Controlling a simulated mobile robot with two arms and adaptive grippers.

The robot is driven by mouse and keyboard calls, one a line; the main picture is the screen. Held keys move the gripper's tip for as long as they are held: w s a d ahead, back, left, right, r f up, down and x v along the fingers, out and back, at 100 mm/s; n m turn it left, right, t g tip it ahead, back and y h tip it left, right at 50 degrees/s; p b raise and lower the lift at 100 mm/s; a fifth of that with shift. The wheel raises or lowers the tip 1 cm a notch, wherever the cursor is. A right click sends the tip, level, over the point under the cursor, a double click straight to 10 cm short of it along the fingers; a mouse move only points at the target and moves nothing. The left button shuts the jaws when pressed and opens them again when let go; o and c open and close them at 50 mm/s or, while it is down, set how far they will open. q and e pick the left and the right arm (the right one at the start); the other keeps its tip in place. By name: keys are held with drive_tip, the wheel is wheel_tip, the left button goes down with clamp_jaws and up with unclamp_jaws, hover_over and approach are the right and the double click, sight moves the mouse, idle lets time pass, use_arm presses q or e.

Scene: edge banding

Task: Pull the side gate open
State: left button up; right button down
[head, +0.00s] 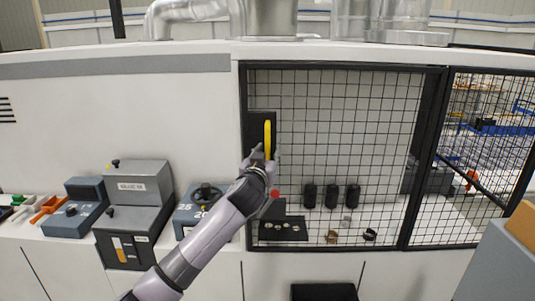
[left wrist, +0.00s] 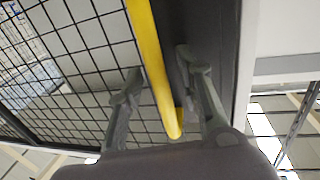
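The side gate (head: 345,120) is a black mesh panel in a dark frame, and it looks closed in the head view. Its yellow upright handle (head: 267,139) sits on a dark plate at the gate's left side. My left gripper (head: 262,152) is at the handle's lower end, coming from below. In the left wrist view the yellow handle (left wrist: 154,65) runs between the two spread fingers of my left gripper (left wrist: 160,88). Gaps show on both sides, so the gripper is open around the handle. My right gripper is in neither view.
Behind the mesh are several black cylinders (head: 331,196) and a dark panel with round dials (head: 283,229). Grey control boxes (head: 135,205) stand on the ledge at left. A second mesh panel (head: 480,150) adjoins at right. A grey box (head: 500,262) stands at lower right.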

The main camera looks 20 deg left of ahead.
use_arm(q)
drive_tip(key=shift+c, duration=0.2)
clamp_jaws()
idle(0.6)
